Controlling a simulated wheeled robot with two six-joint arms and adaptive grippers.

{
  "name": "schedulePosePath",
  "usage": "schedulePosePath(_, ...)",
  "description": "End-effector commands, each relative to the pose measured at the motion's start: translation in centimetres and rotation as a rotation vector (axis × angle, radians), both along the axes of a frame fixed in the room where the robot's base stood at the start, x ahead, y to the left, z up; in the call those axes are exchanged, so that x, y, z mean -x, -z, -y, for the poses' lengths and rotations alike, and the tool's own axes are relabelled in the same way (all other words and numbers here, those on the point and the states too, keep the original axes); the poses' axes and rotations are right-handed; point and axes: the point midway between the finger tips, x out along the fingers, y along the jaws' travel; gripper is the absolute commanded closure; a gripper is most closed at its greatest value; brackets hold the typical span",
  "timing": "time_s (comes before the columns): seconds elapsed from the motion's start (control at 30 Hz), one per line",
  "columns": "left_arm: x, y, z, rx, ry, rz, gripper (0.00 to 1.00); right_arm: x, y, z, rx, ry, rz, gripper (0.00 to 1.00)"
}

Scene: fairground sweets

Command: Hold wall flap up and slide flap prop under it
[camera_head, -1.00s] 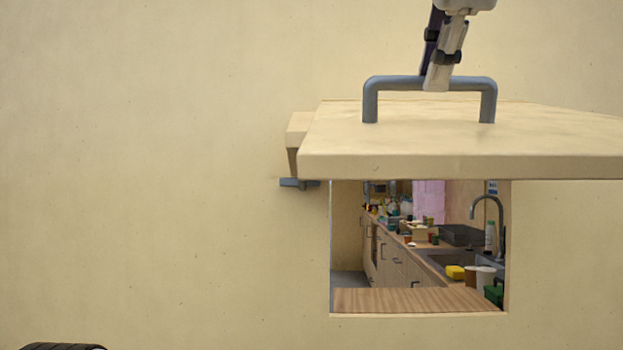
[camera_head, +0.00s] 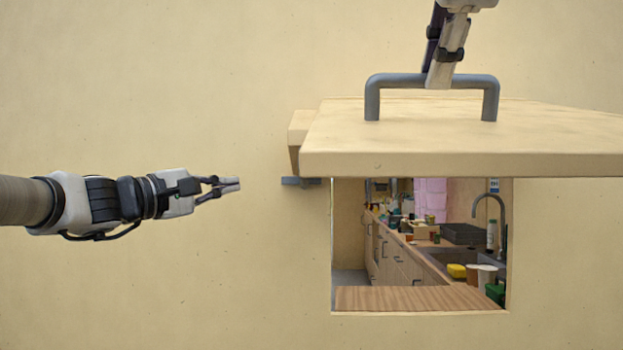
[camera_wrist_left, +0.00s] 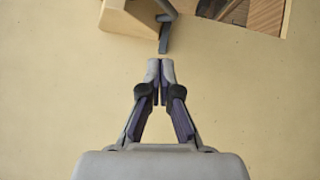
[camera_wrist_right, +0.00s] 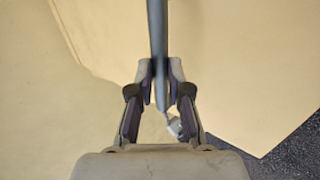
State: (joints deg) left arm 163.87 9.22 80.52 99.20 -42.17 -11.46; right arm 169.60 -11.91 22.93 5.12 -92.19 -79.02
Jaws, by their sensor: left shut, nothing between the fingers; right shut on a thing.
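The wall flap (camera_head: 430,139) stands out from the wall, roughly level, above the opening. My right gripper (camera_head: 438,84) is shut on the grey handle (camera_head: 374,98) on top of the flap; the handle bar also runs between its fingers in the right wrist view (camera_wrist_right: 158,35). A small grey bar (camera_head: 296,182), apparently the flap prop's end, sticks out left below the flap's left edge. It also shows in the left wrist view (camera_wrist_left: 165,38). The rest of it is hidden. My left gripper (camera_head: 239,184) is shut and empty, left of the bar and apart from it.
A beige block (camera_head: 299,130) sits on the wall behind the flap's left edge. The opening has a wooden sill (camera_head: 415,298), with a kitchen counter and sink (camera_head: 462,258) beyond. The wall left of the flap is bare.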

Motion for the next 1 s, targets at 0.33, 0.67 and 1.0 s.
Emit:
schedulePosePath(0.33, -5.7, -0.6, 4.6, -0.005, 0.001, -0.001, 1.00, -0.1, -0.1, 0.0, 0.000, 0.000, 0.005, 1.00)
schedulePosePath(0.67, -7.4, -1.4, 9.1, -0.002, 0.002, -0.004, 1.00, -0.1, -0.1, 0.0, 0.000, 0.000, 0.005, 1.00)
schedulePosePath(1.0, -7.4, -1.5, 9.5, 0.000, 0.001, -0.004, 1.00, -0.1, -0.1, 0.0, 0.000, 0.000, 0.005, 1.00)
